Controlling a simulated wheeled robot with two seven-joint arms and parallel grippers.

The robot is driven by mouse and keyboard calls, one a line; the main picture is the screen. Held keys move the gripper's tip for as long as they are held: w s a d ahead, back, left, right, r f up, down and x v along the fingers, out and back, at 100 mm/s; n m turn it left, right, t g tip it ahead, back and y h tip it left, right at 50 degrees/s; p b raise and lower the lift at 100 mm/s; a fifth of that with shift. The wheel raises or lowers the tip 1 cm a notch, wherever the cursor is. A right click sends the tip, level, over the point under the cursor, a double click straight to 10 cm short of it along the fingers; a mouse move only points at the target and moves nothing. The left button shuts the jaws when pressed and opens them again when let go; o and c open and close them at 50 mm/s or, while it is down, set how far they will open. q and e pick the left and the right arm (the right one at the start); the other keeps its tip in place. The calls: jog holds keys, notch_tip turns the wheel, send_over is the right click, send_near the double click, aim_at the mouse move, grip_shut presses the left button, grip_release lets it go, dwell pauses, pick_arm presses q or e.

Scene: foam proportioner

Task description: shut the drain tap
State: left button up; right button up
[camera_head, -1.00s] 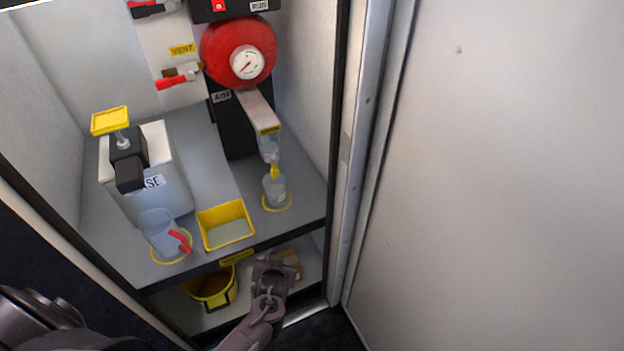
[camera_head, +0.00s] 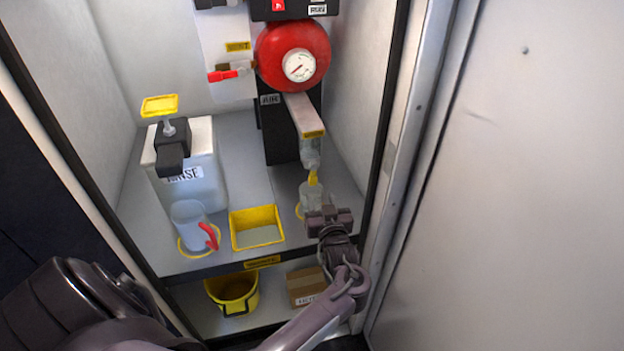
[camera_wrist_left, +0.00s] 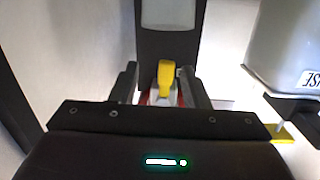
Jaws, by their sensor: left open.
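The drain tap, a small yellow lever (camera_head: 313,178), hangs under the clear bowl (camera_head: 311,154) of the AIR unit. A clear cup (camera_head: 309,194) stands below it on a yellow ring, partly hidden by my gripper. My left gripper (camera_head: 329,213) is in front of the cup, a little lower than the tap. In the left wrist view the yellow tap (camera_wrist_left: 166,78) shows between my two open fingers (camera_wrist_left: 158,88). From these views I cannot tell whether the fingers touch it. My right gripper is not in view.
A yellow tray (camera_head: 257,228), a clear jug with a red handle (camera_head: 189,223) and the RINSE tank (camera_head: 203,188) stand to the left on the shelf. Below are a yellow bucket (camera_head: 236,293) and a cardboard box (camera_head: 306,286). A metal door frame (camera_head: 413,150) rises close on the right.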

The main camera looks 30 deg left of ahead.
aim_at(313, 181)
pick_arm(q)
jog(key=shift+w+a+r+n+y, duration=0.1)
jog(key=shift+a+r+n+y, duration=0.25)
jog(key=shift+r, duration=0.2)
jog(key=shift+w+a+r+n+y, duration=0.1)
jog(key=shift+a+r+n+y, duration=0.15)
jog(key=shift+r+y, duration=0.25)
jog(key=x, duration=0.7)
jog(key=shift+w+a, duration=0.1)
grip_shut()
